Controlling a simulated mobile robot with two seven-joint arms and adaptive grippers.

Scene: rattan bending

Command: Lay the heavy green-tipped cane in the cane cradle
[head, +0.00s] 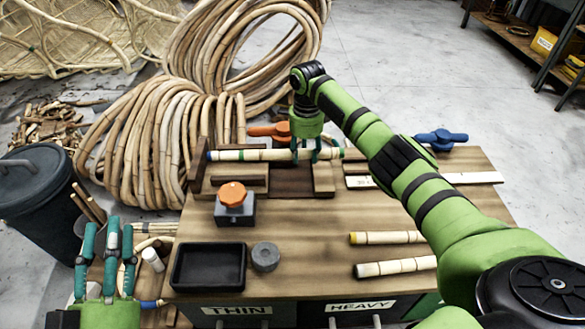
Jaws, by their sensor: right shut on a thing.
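The cane lies level, left to right, over the wooden cane cradle (322,179). I cannot tell whether it touches the cradle's blocks or hangs just above them. The gripper's fingers hide part of the cane's right half. My left gripper (108,245) is at the lower left, its teal fingers pointing up, apart and empty.
An orange-knobbed grey block (234,208), black tray (178,268) and grey ring (265,257) stand on the bench. A yellow-tipped cane (388,238) and another cane (397,267) lie front right. An orange clamp (268,130) and blue clamp (440,138) stand behind. The bench's middle is clear.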

